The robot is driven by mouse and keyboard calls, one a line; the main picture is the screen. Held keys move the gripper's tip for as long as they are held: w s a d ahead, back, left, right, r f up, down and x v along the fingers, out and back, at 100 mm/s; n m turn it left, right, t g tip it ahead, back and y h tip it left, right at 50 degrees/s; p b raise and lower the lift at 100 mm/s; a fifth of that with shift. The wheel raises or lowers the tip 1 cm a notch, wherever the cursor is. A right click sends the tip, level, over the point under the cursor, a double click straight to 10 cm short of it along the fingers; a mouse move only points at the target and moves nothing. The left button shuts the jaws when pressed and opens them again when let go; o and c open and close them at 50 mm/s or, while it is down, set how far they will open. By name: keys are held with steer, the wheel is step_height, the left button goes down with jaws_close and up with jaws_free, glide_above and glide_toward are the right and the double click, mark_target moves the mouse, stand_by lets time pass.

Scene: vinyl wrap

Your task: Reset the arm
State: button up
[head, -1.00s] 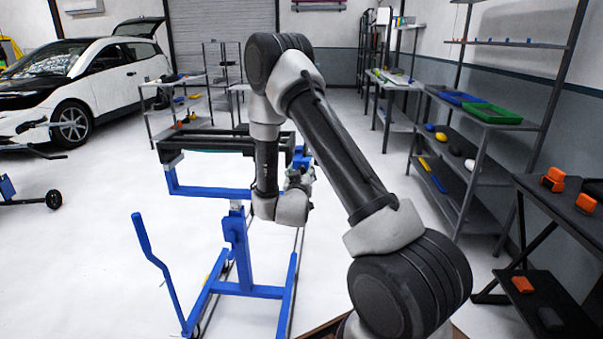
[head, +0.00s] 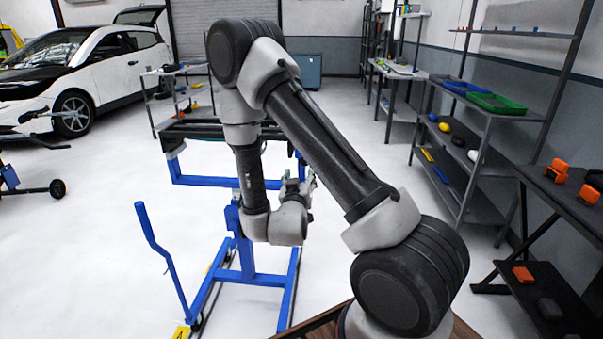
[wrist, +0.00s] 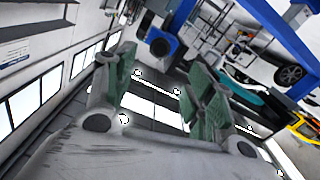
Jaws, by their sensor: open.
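My arm stands folded in the head view, rising from its base at the lower right, bending at the top left and hanging down. My gripper (head: 296,190) is at the end of the hanging part, in front of the blue wheeled stand (head: 238,246). In the wrist view my gripper (wrist: 160,95) shows green-padded fingers spread apart, with nothing between them. A blue frame part (wrist: 305,45) crosses the top right of the wrist view.
A metal shelf (head: 485,187) with blue and green trays stands at the right, beside a dark table (head: 568,200) with orange items. A white car (head: 98,72) is at the back left.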

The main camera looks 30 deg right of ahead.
steer(key=shift+s+a, duration=0.1)
steer(key=shift+s, duration=0.05)
stand_by(0.3)
step_height(320, 180, down, 10)
steer(key=s+a+g+y, duration=0.1)
steer(key=a+g+y, duration=0.1)
steer(key=g+y, duration=0.15)
steer(key=s+a+f+n+g+y, duration=0.1)
steer(key=s+a+f+g+y, duration=0.3)
steer(key=a+f+g, duration=0.15)
steer(key=s+a+r+n+g+y, duration=0.1)
steer(key=s+a+r+g+y, duration=0.1)
steer(key=s+a+r+y, duration=0.15)
steer(key=s+d+r, duration=0.3)
steer(key=s+r, duration=0.3)
steer(key=r, duration=0.4)
steer(key=s+d+r+n, duration=0.1)
steer(key=s+d+r, duration=0.2)
steer(key=s+r, duration=0.4)
steer(key=s+d+r+n+h, duration=0.1)
steer(key=s+d+r, duration=0.2)
steer(key=s+r, duration=0.4)
step_height(320, 180, up, 7)
steer(key=shift+f, duration=0.1)
